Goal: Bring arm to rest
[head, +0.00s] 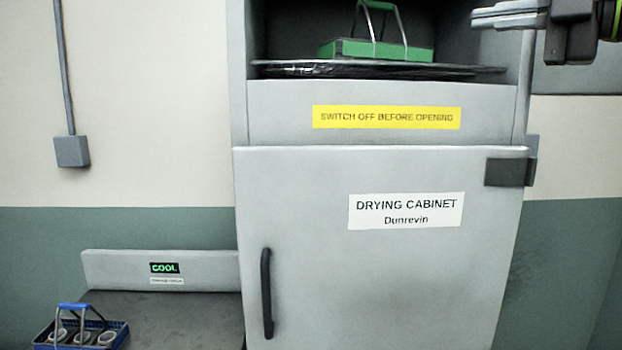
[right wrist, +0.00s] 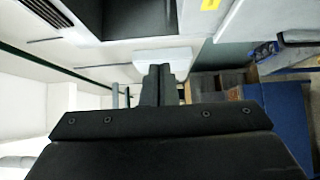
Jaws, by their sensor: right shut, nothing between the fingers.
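My right gripper (head: 508,14) comes in from the upper right of the head view, in front of the cabinet's upper right side. Its fingers are shut with nothing between them. In the right wrist view the shut fingers (right wrist: 158,84) point away from the camera, clear of anything close. My left gripper is in neither view.
A drying cabinet (head: 380,270) with a shut door and black handle (head: 266,293) fills the middle. A green carrier (head: 375,50) sits on its upper shelf (head: 290,68). A blue basket (head: 112,328) with several rings stands on a dark bench (head: 185,315) at lower left.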

